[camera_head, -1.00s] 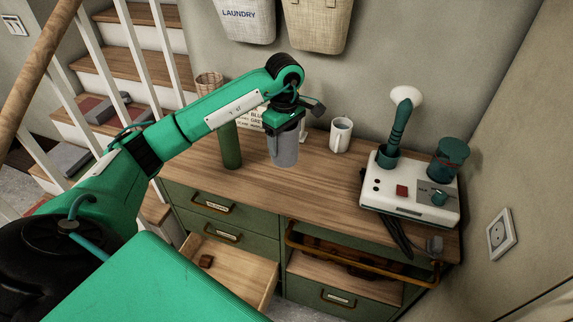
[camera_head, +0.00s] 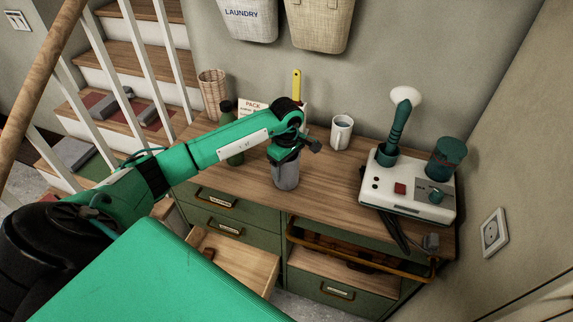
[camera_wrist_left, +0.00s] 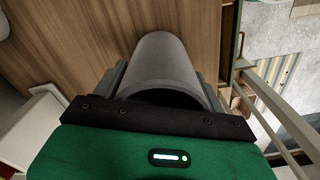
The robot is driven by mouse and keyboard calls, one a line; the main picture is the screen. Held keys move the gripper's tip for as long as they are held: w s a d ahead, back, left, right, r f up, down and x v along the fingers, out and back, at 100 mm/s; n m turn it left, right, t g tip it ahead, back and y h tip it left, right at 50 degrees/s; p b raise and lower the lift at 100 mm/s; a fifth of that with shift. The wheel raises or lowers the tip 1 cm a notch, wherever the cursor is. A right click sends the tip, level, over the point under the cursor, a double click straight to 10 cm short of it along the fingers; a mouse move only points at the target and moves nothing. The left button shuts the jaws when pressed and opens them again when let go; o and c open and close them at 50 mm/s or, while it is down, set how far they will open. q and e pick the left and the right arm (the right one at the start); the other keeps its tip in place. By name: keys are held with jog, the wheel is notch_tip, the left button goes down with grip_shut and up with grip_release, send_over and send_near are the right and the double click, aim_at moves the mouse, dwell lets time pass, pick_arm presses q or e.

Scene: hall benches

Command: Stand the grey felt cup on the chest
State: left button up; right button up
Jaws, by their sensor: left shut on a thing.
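My left gripper (camera_head: 285,157) is shut on the grey felt cup (camera_head: 286,176), gripping it from above near its upper part. The cup is upright over the wooden top of the green chest (camera_head: 325,192), close to its front edge. I cannot tell whether the base touches the wood. In the left wrist view the cup (camera_wrist_left: 163,62) shows between the two fingers, with wood beyond it. My right gripper is out of view.
A white mug (camera_head: 341,133) stands behind, to the right. A white device (camera_head: 410,187) fills the right end. A green bottle (camera_head: 234,150), partly hidden by my arm, a wicker basket (camera_head: 213,92) and a sign (camera_head: 250,107) are at the left and back. A drawer (camera_head: 240,262) is open.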

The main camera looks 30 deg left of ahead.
pick_arm(q)
jog(key=shift+f, duration=0.1)
jog(key=o, duration=1)
jog(key=shift+c, duration=0.2)
jog(key=shift+r, duration=0.3)
notch_tip(320, 180, up, 12)
jog(key=b, duration=0.4)
jog(key=shift+f, duration=0.15)
